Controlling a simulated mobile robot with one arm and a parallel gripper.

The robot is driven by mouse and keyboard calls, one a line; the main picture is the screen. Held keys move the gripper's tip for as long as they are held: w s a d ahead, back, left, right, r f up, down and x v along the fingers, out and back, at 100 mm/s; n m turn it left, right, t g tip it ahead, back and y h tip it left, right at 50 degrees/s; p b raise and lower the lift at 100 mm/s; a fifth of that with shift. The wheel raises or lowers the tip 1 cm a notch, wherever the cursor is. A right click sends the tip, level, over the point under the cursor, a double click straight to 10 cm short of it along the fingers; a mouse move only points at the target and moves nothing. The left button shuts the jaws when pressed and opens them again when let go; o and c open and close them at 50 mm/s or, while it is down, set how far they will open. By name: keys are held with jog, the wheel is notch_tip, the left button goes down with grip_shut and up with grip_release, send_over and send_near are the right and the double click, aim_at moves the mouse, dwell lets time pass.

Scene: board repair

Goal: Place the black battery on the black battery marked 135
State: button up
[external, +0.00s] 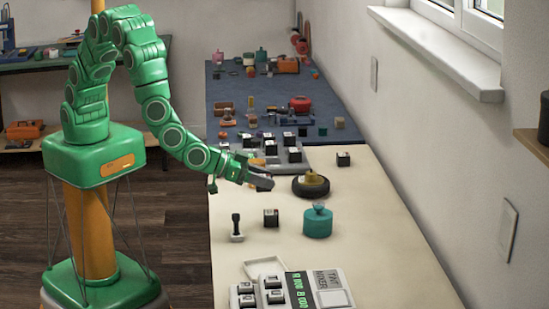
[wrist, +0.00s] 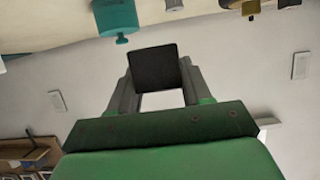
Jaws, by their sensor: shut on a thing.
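My gripper (external: 262,180) is shut on a black battery, which shows in the wrist view as a dark square block (wrist: 155,67) between the two grey fingers. It is held above the cream table, left of the black round base with a yellow piece. One black battery (external: 271,218) stands on the table below the gripper, left of the teal jar. Another black battery (external: 343,159) stands at the table's back right. Several more black batteries (external: 289,138) are in the grey tray behind the gripper. No 135 marking is readable on any battery.
A teal jar (external: 317,221) and a black round base (external: 311,187) stand near the gripper. A small black-handled item (external: 236,226) stands at the table's left. A tester unit (external: 330,288) with batteries and an empty white tray (external: 264,268) lie in front. The table's right side is clear.

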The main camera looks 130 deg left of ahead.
aim_at(271, 212)
jog(key=shift+w+a+f, duration=0.15)
jog(key=shift+w+f, duration=1.1)
jog(key=shift+f, duration=1.7)
jog(key=shift+f, duration=0.1)
jog(key=o, duration=1.1)
